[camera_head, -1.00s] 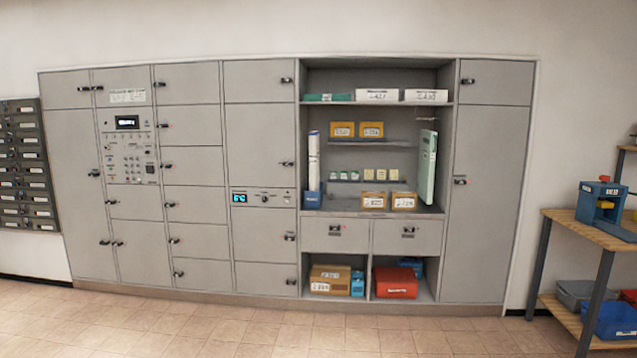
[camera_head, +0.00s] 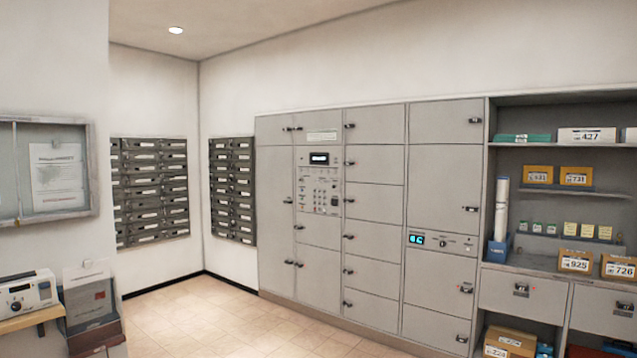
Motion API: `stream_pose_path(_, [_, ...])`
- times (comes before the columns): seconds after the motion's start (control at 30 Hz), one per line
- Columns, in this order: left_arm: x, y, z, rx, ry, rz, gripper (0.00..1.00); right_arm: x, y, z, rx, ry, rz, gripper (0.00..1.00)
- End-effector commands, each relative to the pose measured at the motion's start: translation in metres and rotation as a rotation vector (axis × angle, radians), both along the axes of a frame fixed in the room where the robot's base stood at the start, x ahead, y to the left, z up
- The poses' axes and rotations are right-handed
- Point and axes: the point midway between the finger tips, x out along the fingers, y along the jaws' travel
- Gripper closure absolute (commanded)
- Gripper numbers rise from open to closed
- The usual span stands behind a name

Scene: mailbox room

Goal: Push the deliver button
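A control panel (camera_head: 319,182) with a dark display, a keypad and several small buttons is set in the grey locker wall, left of its middle. A second, smaller panel (camera_head: 440,242) with a lit cyan display, a knob and small controls sits lower and to the right. The labels are too small to read, so I cannot tell which button is the deliver button. Neither of my grippers is in view.
Open shelves (camera_head: 560,259) with boxes stand at the right. Dark mailboxes (camera_head: 151,190) hang in the left corner. A radio-like device (camera_head: 27,295) on a wooden shelf and a grey stand (camera_head: 92,310) are at the near left. The tiled floor (camera_head: 215,318) before the lockers is clear.

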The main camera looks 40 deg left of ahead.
Motion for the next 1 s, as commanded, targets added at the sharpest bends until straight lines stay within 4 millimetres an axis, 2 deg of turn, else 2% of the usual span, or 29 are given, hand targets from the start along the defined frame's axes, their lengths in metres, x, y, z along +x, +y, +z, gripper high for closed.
stream_pose_path(0.07, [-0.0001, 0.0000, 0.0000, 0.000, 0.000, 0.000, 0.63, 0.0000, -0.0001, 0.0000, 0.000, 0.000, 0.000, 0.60])
stream_pose_path(0.4, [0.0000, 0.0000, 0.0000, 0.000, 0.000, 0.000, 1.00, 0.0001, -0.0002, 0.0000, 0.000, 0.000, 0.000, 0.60])
stream_pose_path(1.0, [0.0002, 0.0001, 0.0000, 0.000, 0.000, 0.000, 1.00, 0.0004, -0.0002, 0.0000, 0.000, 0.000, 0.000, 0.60])
